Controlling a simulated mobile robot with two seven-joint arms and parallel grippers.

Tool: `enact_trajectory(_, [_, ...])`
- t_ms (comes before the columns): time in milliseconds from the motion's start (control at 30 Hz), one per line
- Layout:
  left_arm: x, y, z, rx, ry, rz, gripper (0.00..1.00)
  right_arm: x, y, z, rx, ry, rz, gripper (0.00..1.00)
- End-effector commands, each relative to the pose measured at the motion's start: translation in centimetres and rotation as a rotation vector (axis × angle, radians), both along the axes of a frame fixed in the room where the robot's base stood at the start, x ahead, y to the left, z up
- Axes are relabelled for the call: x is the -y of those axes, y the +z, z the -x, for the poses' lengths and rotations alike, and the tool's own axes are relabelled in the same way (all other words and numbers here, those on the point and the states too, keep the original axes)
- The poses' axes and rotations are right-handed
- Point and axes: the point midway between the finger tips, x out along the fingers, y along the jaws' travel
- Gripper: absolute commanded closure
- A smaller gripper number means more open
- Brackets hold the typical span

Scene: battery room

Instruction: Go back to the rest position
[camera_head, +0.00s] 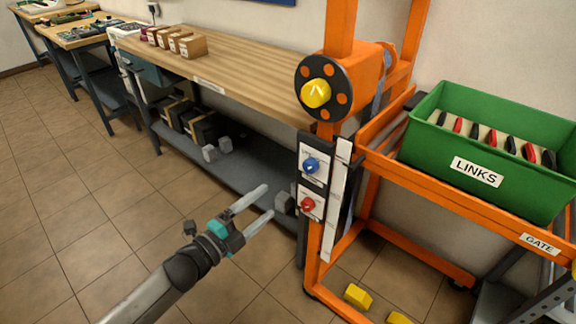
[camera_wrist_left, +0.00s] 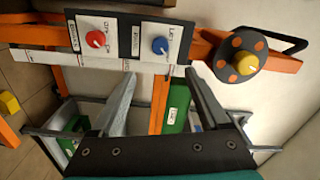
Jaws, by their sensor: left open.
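My left gripper (camera_head: 258,205) is open and empty in front of the orange frame (camera_head: 325,235). Its two fingers point toward the panel with a blue knob (camera_head: 311,165) and a red knob (camera_head: 307,204), apart from it as far as I can tell. In the left wrist view the open fingers (camera_wrist_left: 160,95) spread below the red knob (camera_wrist_left: 96,39) and the blue knob (camera_wrist_left: 160,45). A yellow knob on a dark round plate (camera_head: 316,93) sits above the panel; it also shows in the wrist view (camera_wrist_left: 245,63). My right gripper is not in view.
A green bin labelled LINKS (camera_head: 478,172) with red and black pieces stands on the orange rack at right. A wooden workbench (camera_head: 240,80) with small boxes (camera_head: 187,45) runs along the wall. Yellow blocks (camera_head: 358,297) lie low near the frame's foot. Tiled floor at left is clear.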

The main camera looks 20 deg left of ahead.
Motion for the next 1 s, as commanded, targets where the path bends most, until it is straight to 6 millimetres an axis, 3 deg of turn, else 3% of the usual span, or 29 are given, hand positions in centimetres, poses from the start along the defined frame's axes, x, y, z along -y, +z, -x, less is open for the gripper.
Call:
enact_trajectory(133, [-0.1,-0.2,0.0,-0.01,0.006,0.007,0.21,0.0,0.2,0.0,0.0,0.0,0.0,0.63])
enact_trajectory(233, [-0.7,-1.8,0.3,-0.083,0.047,0.05,0.21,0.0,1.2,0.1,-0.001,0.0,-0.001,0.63])
enact_trajectory(367, [-2.3,-6.8,2.3,-0.298,0.177,0.179,0.21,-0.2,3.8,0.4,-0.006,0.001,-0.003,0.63])
enact_trajectory(433, [-3.0,-10.5,4.7,-0.452,0.273,0.269,0.21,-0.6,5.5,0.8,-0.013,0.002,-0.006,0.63])
enact_trajectory(567, [-3.0,-17.1,11.3,-0.74,0.47,0.429,0.21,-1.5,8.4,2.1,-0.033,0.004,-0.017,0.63])
enact_trajectory(700, [-1.5,-22.3,20.7,-1.03,0.689,0.566,0.21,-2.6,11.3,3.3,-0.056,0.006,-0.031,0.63])
enact_trajectory(900, [1.7,-25.2,33.1,-1.338,0.956,0.673,0.21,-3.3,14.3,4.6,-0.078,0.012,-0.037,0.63])
enact_trajectory(1000, [2.9,-25.4,37.1,-1.426,1.042,0.694,0.21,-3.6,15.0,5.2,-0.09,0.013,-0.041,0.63])
